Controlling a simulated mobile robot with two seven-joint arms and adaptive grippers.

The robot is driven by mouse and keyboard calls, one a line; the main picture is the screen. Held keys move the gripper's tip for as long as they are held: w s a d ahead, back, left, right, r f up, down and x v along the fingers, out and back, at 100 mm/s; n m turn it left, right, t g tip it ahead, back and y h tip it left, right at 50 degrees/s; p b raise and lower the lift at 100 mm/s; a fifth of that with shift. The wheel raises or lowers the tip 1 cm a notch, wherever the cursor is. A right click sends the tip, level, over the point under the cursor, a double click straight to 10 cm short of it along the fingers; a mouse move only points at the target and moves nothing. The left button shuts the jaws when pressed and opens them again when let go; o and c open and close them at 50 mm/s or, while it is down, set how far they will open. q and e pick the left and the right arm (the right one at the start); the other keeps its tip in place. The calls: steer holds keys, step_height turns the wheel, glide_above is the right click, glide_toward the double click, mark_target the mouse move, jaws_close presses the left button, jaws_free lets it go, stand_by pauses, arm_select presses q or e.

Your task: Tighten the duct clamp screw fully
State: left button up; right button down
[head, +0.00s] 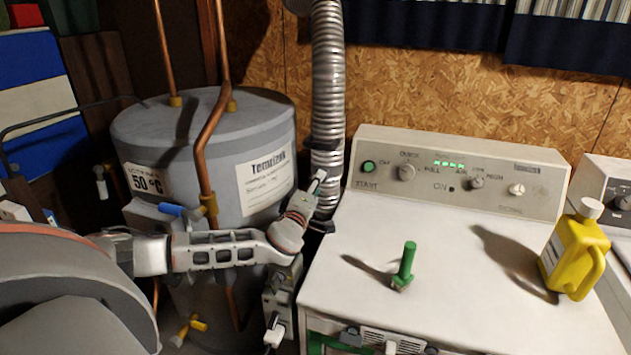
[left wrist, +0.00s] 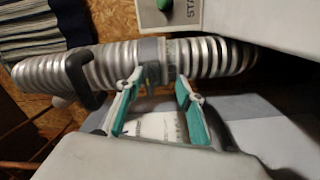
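A ribbed silver duct (head: 328,75) runs down the wall between the grey tank and the white machine. In the left wrist view the duct (left wrist: 215,58) lies across the picture. A grey clamp band (left wrist: 150,50) circles it, with a small dark block, seemingly the screw housing (left wrist: 152,73), on its near side. My left gripper (head: 319,182) is at the lower part of the duct. In the wrist view my left gripper (left wrist: 158,98) has its two teal-padded fingers apart, with the housing just beyond the gap between them. Contact cannot be told. My right gripper is not identifiable in either view.
The grey tank (head: 235,125) with copper pipes (head: 205,150) stands left of the duct. The white machine (head: 450,290) stands right, carrying a green upright handle (head: 407,262) and a yellow jug (head: 573,255). A black bracket (left wrist: 82,78) crosses the duct beside the left finger.

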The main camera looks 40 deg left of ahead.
arm_select(q)
steer(key=shift+s+d+f, duration=0.1)
steer(key=shift+d+f, duration=0.05)
steer(key=shift+f, duration=0.5)
steer(key=v, duration=0.6)
steer(key=shift+s+r, duration=0.35)
steer(key=shift+r, duration=0.05)
steer(key=shift+s, duration=0.1)
